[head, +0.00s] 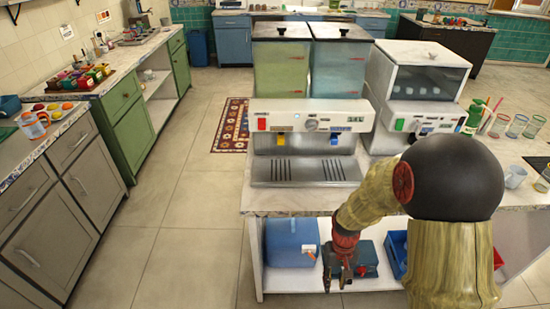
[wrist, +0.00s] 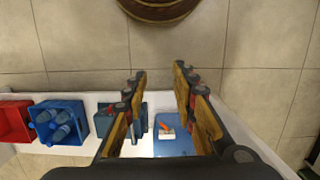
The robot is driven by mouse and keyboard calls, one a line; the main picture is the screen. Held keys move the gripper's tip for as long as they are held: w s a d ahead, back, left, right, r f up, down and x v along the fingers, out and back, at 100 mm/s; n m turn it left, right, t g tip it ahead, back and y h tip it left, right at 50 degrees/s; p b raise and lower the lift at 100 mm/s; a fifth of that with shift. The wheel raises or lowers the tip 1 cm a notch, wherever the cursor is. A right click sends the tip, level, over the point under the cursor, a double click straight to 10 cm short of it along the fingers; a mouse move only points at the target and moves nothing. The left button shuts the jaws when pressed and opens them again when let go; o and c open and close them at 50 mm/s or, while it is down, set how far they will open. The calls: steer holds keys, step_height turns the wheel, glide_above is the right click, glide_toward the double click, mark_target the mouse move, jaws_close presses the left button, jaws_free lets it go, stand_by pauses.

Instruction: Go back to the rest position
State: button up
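My gripper (head: 336,284) points down in front of the counter, at the height of its lower shelf in the head view. In the wrist view its two fingers (wrist: 159,73) stand apart with nothing between their tips, so it is open and empty. The shelf (head: 385,283) lies beyond it, with a blue container (head: 290,243) to the left of the gripper and a smaller blue-teal box (head: 367,257) partly hidden behind it. No contact with either is visible.
The counter (head: 262,201) carries a two-tank drink dispenser (head: 312,115), a second machine (head: 415,80), glasses (head: 516,126) and a mug (head: 515,176). A blue bin (wrist: 73,137) and a red bin (wrist: 14,119) share the shelf. Open floor (head: 190,215) lies left, before grey cabinets (head: 90,180).

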steer(key=s+r+t+p, duration=0.1)
steer(key=s+r, duration=0.3)
steer(key=r, duration=0.8)
steer(key=s+r+t+p, duration=0.1)
steer(key=s+r+t, duration=0.3)
steer(key=r, duration=0.8)
steer(key=s+r+t+p, duration=0.1)
steer(key=s+r, duration=0.3)
steer(key=r, duration=0.9)
steer(key=shift+s+t+p, duration=0.3)
steer(key=shift+t+p, duration=0.05)
steer(key=shift+t, duration=0.35)
steer(key=shift+o, duration=0.5)
